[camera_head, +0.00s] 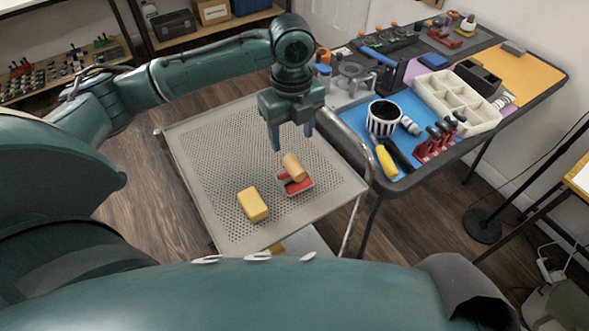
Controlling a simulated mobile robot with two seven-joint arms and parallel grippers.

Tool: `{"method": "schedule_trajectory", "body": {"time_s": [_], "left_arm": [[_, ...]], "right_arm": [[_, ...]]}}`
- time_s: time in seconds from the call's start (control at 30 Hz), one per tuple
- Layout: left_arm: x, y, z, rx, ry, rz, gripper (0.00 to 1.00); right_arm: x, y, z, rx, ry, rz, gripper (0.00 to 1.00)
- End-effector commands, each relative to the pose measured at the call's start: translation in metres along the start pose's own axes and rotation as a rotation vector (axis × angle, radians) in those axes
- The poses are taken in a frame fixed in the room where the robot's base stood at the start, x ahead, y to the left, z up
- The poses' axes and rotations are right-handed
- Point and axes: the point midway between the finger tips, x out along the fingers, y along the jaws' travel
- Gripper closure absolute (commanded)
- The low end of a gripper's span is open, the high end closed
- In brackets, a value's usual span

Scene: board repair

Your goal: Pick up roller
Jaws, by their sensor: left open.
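A tan cylindrical roller (294,167) leans on a small red and white tray (297,186) on the perforated metal cart top (215,150). My left gripper (291,141) is open and points down, with its fingertips just above and behind the roller in the picture. It looks empty; I cannot tell how large the gap to the roller is. My right gripper is not in view.
A yellow block (252,205) lies on the cart, left of the tray. A workbench (478,133) stands close on the right with a striped mug (383,119), yellow-handled tool (386,161) and compartment box (457,98). The left part of the cart is clear.

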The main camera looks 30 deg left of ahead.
Motion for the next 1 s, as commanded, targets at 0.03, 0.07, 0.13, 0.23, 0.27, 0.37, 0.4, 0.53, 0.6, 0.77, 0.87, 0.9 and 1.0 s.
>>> {"method": "schedule_trajectory", "body": {"time_s": [0.03,0.07,0.13,0.23,0.27,0.37,0.4,0.53,0.6,0.77,0.87,0.9,1.0], "left_arm": [[0.012,0.001,-0.001,-0.001,0.002,0.006,0.43],[0.018,0.001,-0.001,-0.001,0.002,0.006,0.43],[0.032,0.001,-0.001,-0.002,0.002,0.004,0.43],[0.05,0.0,-0.001,-0.002,0.002,0.002,0.43],[0.054,0.0,-0.001,-0.002,0.002,0.002,0.43],[0.063,-0.001,-0.001,-0.002,0.002,-0.001,0.43],[0.065,-0.001,-0.001,-0.002,0.001,-0.001,0.43],[0.075,-0.002,-0.001,-0.003,0.001,0.0,0.43],[0.085,-0.003,-0.002,-0.002,0.002,0.001,0.43],[0.109,-0.005,-0.001,-0.002,0.001,0.0,0.43],[0.117,-0.005,-0.001,-0.002,0.001,-0.001,0.43],[0.118,-0.005,-0.001,-0.001,0.001,-0.002,0.43],[0.119,-0.005,-0.001,-0.001,0.0,-0.002,0.43]], "right_arm": [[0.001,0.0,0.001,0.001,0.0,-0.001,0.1],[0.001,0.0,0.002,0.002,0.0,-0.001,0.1],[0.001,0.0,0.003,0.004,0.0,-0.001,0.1],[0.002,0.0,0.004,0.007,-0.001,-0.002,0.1],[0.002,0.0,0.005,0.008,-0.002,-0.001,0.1],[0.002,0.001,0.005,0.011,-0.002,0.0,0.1],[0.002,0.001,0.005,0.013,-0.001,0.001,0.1],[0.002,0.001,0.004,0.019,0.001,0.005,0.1],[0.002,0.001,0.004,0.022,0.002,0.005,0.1],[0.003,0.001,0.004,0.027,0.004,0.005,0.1],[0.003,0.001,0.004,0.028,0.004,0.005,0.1],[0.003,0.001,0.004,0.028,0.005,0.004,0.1],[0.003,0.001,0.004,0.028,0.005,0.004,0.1]]}}
